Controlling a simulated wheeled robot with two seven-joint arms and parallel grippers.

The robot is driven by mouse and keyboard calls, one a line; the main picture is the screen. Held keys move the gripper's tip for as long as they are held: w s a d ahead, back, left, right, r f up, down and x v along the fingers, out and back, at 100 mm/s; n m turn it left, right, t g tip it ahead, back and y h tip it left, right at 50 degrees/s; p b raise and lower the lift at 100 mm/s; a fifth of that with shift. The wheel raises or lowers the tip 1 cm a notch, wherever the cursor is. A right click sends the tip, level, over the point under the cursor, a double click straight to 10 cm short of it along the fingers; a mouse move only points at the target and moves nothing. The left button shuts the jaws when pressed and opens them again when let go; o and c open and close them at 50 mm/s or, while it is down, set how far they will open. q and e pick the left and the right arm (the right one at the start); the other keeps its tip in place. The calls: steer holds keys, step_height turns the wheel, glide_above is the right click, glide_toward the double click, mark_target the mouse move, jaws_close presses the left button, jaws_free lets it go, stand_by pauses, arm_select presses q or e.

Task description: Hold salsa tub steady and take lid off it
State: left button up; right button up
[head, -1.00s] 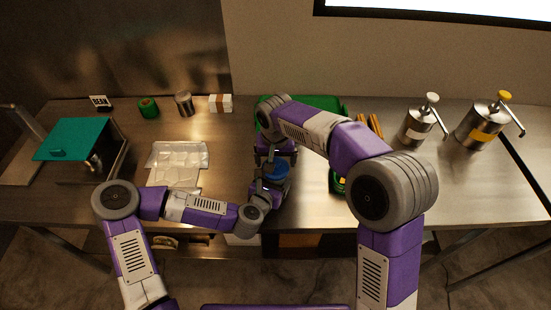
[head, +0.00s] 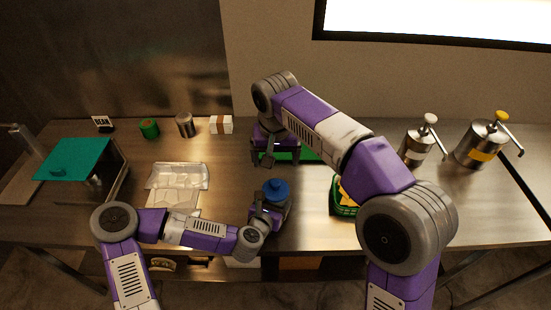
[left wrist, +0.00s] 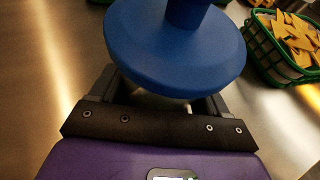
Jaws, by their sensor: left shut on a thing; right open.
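The blue lid (head: 276,187) with its round knob sits on the salsa tub, near the middle front of the table. In the left wrist view the lid (left wrist: 175,52) fills the upper middle and hides most of the tub. My left gripper (head: 271,209) is shut on the tub, just below the lid. My right gripper (head: 262,158) is open and empty, behind and above the lid, pointing down and apart from it.
A green basket of chips (head: 345,210) stands right of the tub, partly behind my right arm. A green tray (head: 308,156) lies behind. A clear tray (head: 178,177) is at left, and two pump dispensers (head: 419,143) (head: 480,146) stand at right.

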arm_select(q)
steer(key=o, duration=0.7)
steer(key=shift+o, duration=0.5)
steer(key=shift+o, duration=0.8)
steer(key=c, duration=0.3)
steer(key=shift+p+v, duration=0.95)
steer(key=shift+v, duration=1.9)
steer(key=shift+s+a+r, duration=0.1)
steer(key=shift+s+r, duration=0.1)
steer(key=shift+s, duration=0.05)
steer(key=shift+p+v, duration=0.8)
steer(key=shift+p, duration=0.4)
steer(key=shift+s+f, duration=0.1)
